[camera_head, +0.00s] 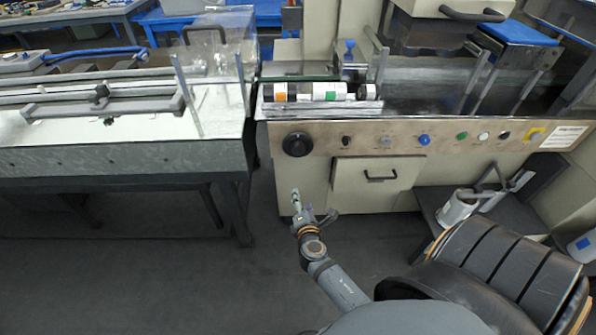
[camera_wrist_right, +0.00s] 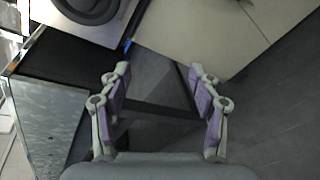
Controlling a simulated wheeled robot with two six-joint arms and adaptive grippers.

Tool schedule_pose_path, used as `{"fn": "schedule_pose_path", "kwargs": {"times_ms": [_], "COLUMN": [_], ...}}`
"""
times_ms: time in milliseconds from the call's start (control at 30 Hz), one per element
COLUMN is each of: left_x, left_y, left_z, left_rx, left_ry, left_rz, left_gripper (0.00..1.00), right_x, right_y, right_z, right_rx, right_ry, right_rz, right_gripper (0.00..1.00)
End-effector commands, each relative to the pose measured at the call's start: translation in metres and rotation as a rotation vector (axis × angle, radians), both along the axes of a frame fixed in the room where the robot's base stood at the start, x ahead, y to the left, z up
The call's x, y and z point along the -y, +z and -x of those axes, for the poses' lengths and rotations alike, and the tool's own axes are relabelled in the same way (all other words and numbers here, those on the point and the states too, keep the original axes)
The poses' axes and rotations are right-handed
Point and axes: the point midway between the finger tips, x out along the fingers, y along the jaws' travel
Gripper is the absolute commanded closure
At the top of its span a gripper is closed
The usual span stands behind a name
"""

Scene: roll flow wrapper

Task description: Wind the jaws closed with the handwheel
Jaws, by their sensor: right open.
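The handwheel (camera_head: 297,144) is a black round wheel at the left end of the machine's front panel. It also shows in the right wrist view, cut by the top edge at the upper left (camera_wrist_right: 88,8). My right gripper (camera_head: 312,206) is below the handwheel, in front of the cream cabinet, apart from the wheel. In the right wrist view my right gripper (camera_wrist_right: 159,76) has its two purple-padded fingers spread with nothing between them. I cannot make out the jaws clearly in either view. My left gripper is not in view.
A row of small knobs and buttons, including a blue one (camera_head: 424,139), runs along the panel right of the handwheel. A drawer (camera_head: 376,174) with a black handle is below. Labelled cylinders (camera_head: 328,91) lie on the deck above. A conveyor table (camera_head: 120,158) stands left. The floor in front is clear.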

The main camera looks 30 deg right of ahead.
Motion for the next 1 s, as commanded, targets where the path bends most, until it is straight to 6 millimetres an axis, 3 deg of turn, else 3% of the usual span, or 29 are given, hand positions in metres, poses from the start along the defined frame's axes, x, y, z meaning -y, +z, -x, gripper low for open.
{"fn": "schedule_pose_path", "kwargs": {"times_ms": [33,100,233,433,800,1000], "left_x": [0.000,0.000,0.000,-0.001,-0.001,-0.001], "left_y": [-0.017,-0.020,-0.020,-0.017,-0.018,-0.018], "left_z": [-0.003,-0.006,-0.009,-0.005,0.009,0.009], "left_rx": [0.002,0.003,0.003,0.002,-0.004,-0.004], "left_ry": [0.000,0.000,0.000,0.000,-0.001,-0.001], "left_rz": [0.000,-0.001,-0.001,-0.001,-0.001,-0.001], "left_gripper": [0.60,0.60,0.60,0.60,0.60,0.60], "right_x": [0.003,0.006,0.008,0.013,0.050,0.058], "right_y": [0.024,0.063,0.097,0.101,0.100,0.099], "right_z": [-0.008,-0.012,-0.013,-0.024,-0.089,-0.105], "right_rx": [0.051,0.097,0.131,0.134,0.133,0.133], "right_ry": [0.006,0.004,-0.005,-0.004,-0.004,-0.005], "right_rz": [0.114,0.245,0.347,0.353,0.350,0.347], "right_gripper": [0.37,0.37,0.37,0.37,0.37,0.37]}}
